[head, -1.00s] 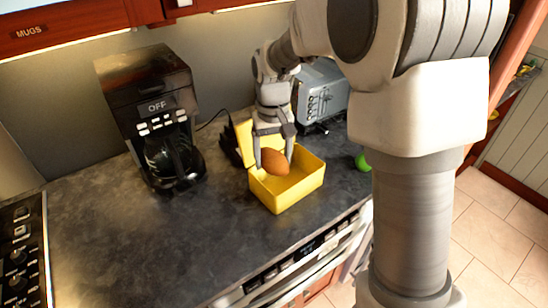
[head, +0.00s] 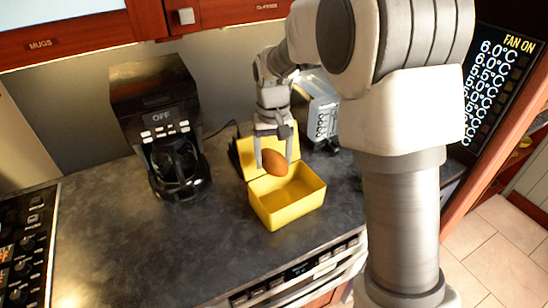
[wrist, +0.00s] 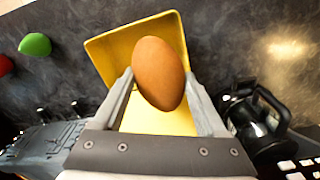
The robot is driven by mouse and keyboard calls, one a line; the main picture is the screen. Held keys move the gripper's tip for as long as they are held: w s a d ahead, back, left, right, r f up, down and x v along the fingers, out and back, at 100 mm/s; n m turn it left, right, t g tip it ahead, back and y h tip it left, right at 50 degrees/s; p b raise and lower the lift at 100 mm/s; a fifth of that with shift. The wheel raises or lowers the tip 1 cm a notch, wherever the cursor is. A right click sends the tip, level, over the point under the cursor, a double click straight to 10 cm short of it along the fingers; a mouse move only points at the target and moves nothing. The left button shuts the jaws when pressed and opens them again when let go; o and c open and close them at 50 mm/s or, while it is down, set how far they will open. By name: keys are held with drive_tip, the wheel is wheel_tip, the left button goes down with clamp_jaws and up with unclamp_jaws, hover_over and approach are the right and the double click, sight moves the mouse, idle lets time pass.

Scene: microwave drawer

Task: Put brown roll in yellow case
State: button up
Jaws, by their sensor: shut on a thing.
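The brown roll (head: 275,162) is an egg-shaped brown piece held between the fingers of my gripper (head: 275,158). My gripper is shut on it, over the back part of the yellow case (head: 290,208). The case stands open on the dark counter, its lid raised at the back. In the wrist view the roll (wrist: 158,73) sits between both fingertips (wrist: 162,88), with the yellow case (wrist: 108,55) behind it. The roll looks to be at or above rim height; its exact height is unclear. The case floor is partly hidden by the roll.
A black coffee maker (head: 165,125) stands left of the case. A grey toaster (head: 320,108) is behind it to the right. A green item (wrist: 35,44) and a red item (wrist: 5,65) lie on the counter. The front left counter is clear.

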idle(0.3)
drive_tip(key=shift+f, duration=0.25)
wheel_tip(320, 180, down, 16)
drive_tip(key=b, duration=1.1)
drive_tip(key=o, duration=1.4)
drive_tip(key=shift+r, duration=0.1)
wheel_tip(320, 180, up, 11)
drive_tip(key=p, duration=0.8)
